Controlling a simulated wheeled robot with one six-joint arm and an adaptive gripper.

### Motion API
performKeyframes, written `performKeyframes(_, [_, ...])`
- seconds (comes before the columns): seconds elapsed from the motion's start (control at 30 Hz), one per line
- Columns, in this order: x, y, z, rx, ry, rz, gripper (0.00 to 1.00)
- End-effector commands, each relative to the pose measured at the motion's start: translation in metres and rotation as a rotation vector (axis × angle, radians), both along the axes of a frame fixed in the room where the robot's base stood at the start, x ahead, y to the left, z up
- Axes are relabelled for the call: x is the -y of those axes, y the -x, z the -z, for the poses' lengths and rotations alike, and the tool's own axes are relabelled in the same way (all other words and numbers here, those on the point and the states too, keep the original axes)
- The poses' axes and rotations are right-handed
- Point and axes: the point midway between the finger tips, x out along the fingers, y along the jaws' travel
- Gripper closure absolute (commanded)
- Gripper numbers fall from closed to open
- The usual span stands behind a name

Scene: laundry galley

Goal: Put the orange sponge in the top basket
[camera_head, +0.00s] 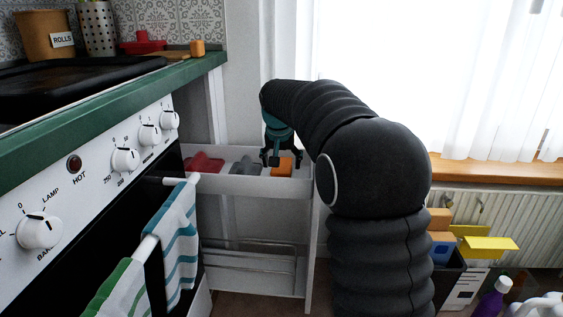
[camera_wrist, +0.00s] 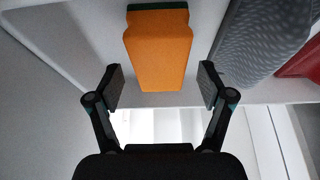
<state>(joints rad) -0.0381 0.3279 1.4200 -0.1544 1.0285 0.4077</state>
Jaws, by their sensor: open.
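The orange sponge (camera_head: 283,166) lies in the right part of the white top basket (camera_head: 251,186), which is pulled out beside the oven. In the wrist view the sponge (camera_wrist: 159,48) shows a dark green layer at its far end and lies ahead of the fingers, centred between them. My gripper (camera_head: 280,158) points down over the basket right at the sponge. In the wrist view my gripper (camera_wrist: 160,86) is open, with a finger on each side of the sponge's near end and nothing gripped. Whether the fingers touch the sponge is unclear.
A grey item (camera_head: 245,167) and a red item (camera_head: 204,162) share the basket, left of the sponge. A lower wire rack (camera_head: 250,256) sits beneath. Striped towels (camera_head: 179,232) hang on the oven rail at left. A bin with coloured items (camera_head: 447,262) stands at right.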

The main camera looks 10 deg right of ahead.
Motion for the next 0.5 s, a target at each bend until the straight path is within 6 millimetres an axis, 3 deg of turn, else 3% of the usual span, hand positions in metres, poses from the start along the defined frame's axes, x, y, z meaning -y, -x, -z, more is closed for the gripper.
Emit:
performKeyframes(0.27, [-0.001, 0.003, -0.023, 0.002, 0.000, 0.000, 0.20])
performKeyframes(0.5, [-0.007, 0.021, -0.069, 0.003, 0.000, 0.000, 0.20])
